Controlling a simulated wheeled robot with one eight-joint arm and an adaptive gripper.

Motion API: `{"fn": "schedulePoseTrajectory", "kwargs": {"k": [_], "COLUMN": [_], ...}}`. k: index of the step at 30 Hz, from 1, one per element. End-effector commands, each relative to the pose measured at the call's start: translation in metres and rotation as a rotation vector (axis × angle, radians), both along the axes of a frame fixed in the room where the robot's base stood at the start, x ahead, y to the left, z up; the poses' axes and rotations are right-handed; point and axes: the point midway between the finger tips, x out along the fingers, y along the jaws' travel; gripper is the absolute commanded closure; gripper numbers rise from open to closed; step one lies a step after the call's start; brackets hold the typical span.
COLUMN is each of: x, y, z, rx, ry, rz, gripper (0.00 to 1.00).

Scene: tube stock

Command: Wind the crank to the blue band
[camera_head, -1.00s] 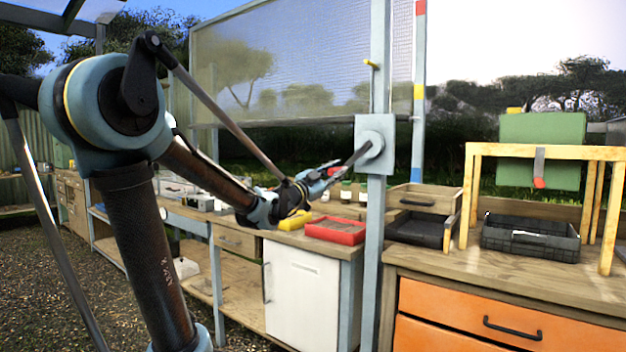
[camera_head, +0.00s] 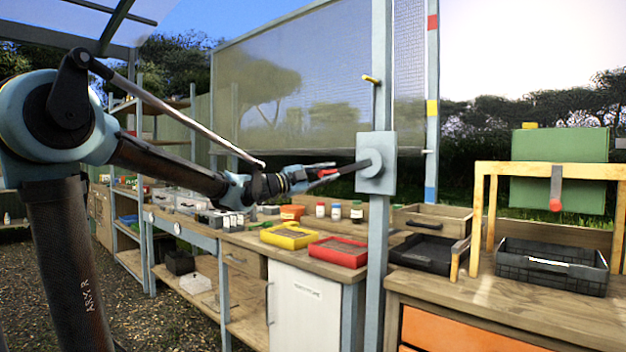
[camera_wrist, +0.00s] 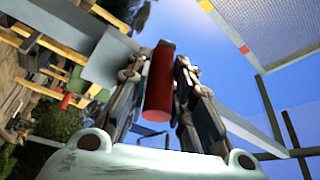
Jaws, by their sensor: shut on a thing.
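The crank's grey box and hub (camera_head: 374,163) sit on a blue-grey post. Its dark arm reaches left and slightly down to a red handle (camera_wrist: 160,85). My gripper (camera_wrist: 159,75) is shut around that handle, a finger on each side; in the head view, my gripper (camera_head: 322,172) is left of the hub and partly hides the handle. A mesh screen (camera_head: 290,90) hangs behind. The marked post to its right carries a red band (camera_head: 433,22), a yellow band (camera_head: 432,107) and the blue band (camera_head: 431,193). The screen's bottom bar (camera_head: 426,151) is between yellow and blue.
Below are benches with a yellow tray (camera_head: 290,236), a red tray (camera_head: 338,252) and a black crate (camera_head: 551,264). A wooden frame (camera_head: 483,215) stands at right.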

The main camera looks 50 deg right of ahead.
Motion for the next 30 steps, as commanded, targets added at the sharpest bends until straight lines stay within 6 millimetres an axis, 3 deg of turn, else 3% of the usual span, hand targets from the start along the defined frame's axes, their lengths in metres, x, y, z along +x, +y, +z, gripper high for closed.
{"fn": "schedulePoseTrajectory", "kwargs": {"k": [16,17,19,30], "x": [-0.0091,-0.0092,-0.0092,-0.0076], "y": [-0.0026,-0.0027,-0.0027,-0.0017], "z": [0.0026,0.0026,0.0025,0.0021], "rx": [-0.002,-0.002,-0.002,-0.002], "ry": [-0.016,-0.016,-0.016,-0.015], "rz": [-0.016,-0.016,-0.016,-0.013], "gripper": [1.0,0.74,0.59,0.59]}}
